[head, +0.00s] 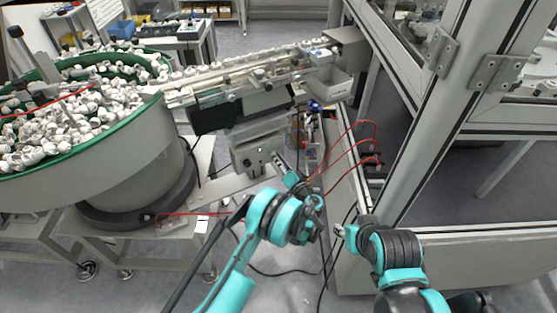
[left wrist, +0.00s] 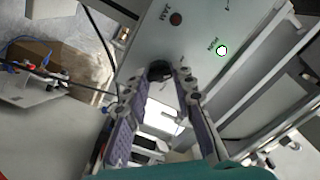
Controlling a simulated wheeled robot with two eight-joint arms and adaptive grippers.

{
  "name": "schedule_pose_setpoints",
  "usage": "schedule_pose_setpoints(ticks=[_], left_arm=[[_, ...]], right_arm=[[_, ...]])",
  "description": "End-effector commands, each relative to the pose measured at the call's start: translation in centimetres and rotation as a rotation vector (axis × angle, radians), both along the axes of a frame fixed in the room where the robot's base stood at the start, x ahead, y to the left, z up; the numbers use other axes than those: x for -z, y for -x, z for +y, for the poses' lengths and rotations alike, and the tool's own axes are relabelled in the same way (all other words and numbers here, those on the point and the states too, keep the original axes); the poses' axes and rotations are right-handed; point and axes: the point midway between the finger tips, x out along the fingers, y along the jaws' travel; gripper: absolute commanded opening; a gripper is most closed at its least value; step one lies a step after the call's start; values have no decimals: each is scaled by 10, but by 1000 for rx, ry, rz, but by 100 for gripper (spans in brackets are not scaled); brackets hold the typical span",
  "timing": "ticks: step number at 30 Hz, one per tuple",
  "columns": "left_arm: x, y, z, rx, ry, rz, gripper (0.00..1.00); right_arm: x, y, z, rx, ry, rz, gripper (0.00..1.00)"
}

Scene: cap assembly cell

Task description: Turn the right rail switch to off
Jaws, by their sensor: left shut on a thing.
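My left gripper (head: 277,158) reaches up to the box in the head view. In the left wrist view its fingers (left wrist: 166,73) are closed on the knob, which is partly hidden between the tips. The knob's angle is hard to tell. My right gripper (head: 341,231) is away from the box, at the lower right; its jaws are too small to read.
A green-rimmed bowl feeder (head: 130,140) full of white caps stands at left, feeding the rail (head: 240,75). A framed machine enclosure (head: 440,120) stands at right. Red cables (head: 345,150) hang between them.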

Motion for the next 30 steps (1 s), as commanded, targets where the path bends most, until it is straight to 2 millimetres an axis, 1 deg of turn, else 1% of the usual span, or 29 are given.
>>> schedule_pose_setpoints(ticks=[5,21,30], left_arm=[[0,0,0,0,-87,47,0],[1,0,-1,1,-472,254,0],[2,0,-1,1,-606,325,0]], right_arm=[[0,0,0,0,0,0,40],[0,0,0,0,0,0,40],[0,0,0,0,0,0,40]])
